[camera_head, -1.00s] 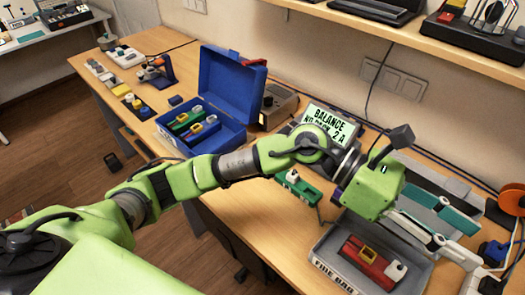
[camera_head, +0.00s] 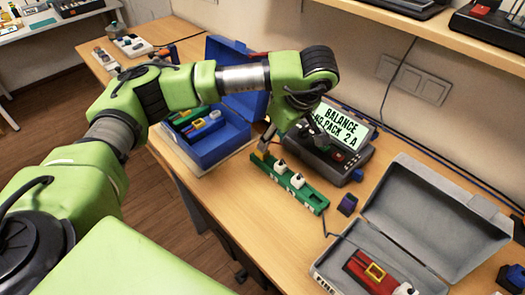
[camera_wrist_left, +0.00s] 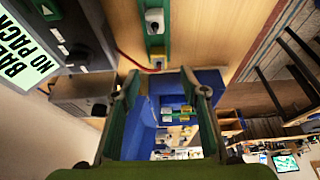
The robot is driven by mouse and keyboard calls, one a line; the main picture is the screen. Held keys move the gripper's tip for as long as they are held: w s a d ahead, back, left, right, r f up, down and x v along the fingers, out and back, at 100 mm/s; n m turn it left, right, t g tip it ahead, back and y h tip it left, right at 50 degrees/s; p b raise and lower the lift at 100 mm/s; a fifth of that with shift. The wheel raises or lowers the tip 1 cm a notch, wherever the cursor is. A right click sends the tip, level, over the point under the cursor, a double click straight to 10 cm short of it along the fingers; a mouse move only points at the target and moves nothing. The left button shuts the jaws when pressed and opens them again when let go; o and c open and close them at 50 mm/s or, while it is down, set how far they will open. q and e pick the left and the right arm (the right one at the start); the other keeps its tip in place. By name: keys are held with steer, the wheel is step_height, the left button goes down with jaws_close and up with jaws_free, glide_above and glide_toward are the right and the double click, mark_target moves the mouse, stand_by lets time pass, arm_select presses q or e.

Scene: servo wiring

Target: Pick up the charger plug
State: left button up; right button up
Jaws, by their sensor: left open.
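A green power strip (camera_head: 300,190) lies on the bench in front of the charger (camera_head: 338,150), whose display reads "BALANCE NO PACK 2 A". Two white plugs sit in the strip, a left one (camera_head: 280,166) and a right one (camera_head: 298,180); I cannot tell which is the charger plug. My left gripper (camera_head: 284,138) is open and empty above the strip's far end, partly hidden by its own wrist. In the left wrist view, the open fingers (camera_wrist_left: 160,95) frame the blue box, and a white plug (camera_wrist_left: 155,20) on the strip lies outside them. My right gripper is not in view.
A blue box (camera_head: 222,142) with batteries stands left of the strip. An open grey case (camera_head: 440,215) with a red battery (camera_head: 368,272) stands at right. A small purple block (camera_head: 348,204) is between the strip and the case. Bare bench lies in front of the strip.

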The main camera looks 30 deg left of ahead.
mark_target(262, 154)
arm_select(q)
steer(key=x, duration=0.3)
steer(key=p+x, duration=0.2)
steer(key=x, duration=0.1)
steer(key=a+p+x, duration=0.1)
steer(key=shift+w+a+f, duration=0.1)
steer(key=shift+w+f, duration=0.05)
steer(key=shift+w, duration=0.2)
steer(key=shift+w+f, duration=0.1)
steer(key=shift+f, duration=0.15)
jaws_close()
